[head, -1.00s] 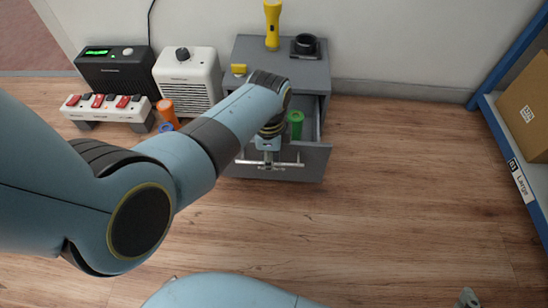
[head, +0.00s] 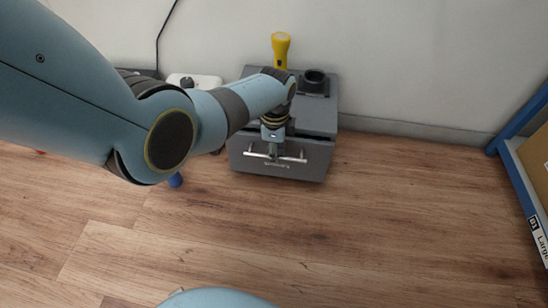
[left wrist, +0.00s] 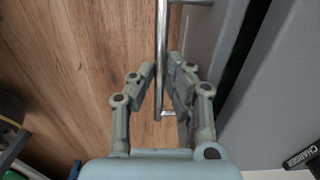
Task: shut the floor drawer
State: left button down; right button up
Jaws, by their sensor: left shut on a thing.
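The floor drawer (head: 318,162) is the grey front of a low grey cabinet (head: 318,118) against the wall. It stands almost flush, with a narrow dark gap along its top edge. Its silver bar handle (head: 295,159) runs across the front. My left gripper (head: 272,153) is shut on the handle near its middle. In the left wrist view the handle (left wrist: 162,45) passes between the fingers of my left gripper (left wrist: 162,78), and a dark gap shows between the drawer front (left wrist: 218,50) and the cabinet (left wrist: 290,85). The drawer's inside is hidden. My right gripper is out of view.
A yellow flashlight (head: 281,48) and a black ring-shaped object (head: 314,79) stand on the cabinet top. A white appliance (head: 203,82) and a blue object (head: 175,180) are to its left. A blue shelf (head: 513,170) holds a box at right. The floor in front is clear.

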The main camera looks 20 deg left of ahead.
pick_arm(q)
jog(key=shift+w+a, duration=0.2)
jog(key=shift+w, duration=0.3)
jog(key=shift+w, duration=0.1)
jog(key=c, duration=1.6)
grip_release()
jog(key=shift+r, duration=0.15)
notch_tip(320, 180, up, 12)
jog(key=shift+f, duration=0.15)
